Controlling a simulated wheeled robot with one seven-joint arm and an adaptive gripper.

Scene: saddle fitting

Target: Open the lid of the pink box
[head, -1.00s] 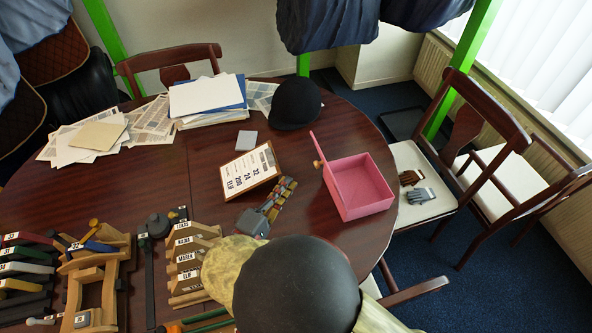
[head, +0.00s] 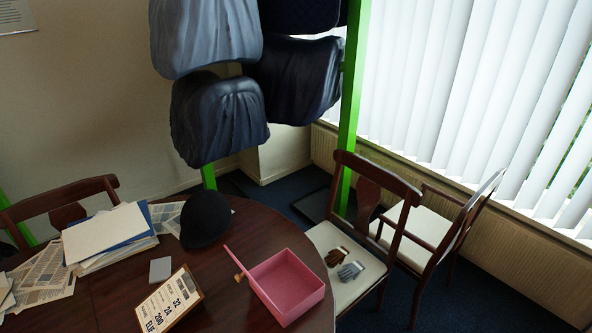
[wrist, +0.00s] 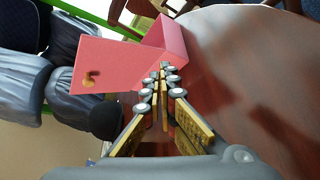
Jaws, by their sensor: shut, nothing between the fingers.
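The pink box (head: 297,290) stands on the round table near its right edge in the head view. Its inside shows from above. Its lid (head: 234,259) stands raised on the left side, seen nearly edge-on, with a small wooden knob (head: 240,277) on its outer face. In the wrist view the lid (wrist: 110,62) shows flat-on with the knob (wrist: 88,78), and the box body (wrist: 168,42) is behind it. My gripper (wrist: 163,70) is shut and empty, its tips in front of the box's near corner. I cannot tell whether they touch it. The head view does not show my gripper.
A black riding helmet (head: 206,217), a paper stack (head: 108,236), a grey block (head: 160,270) and a clipboard (head: 170,303) lie left of the box on the table (head: 115,292). A chair (head: 345,240) holding gloves (head: 350,270) stands close at the right. Bare tabletop shows in the wrist view.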

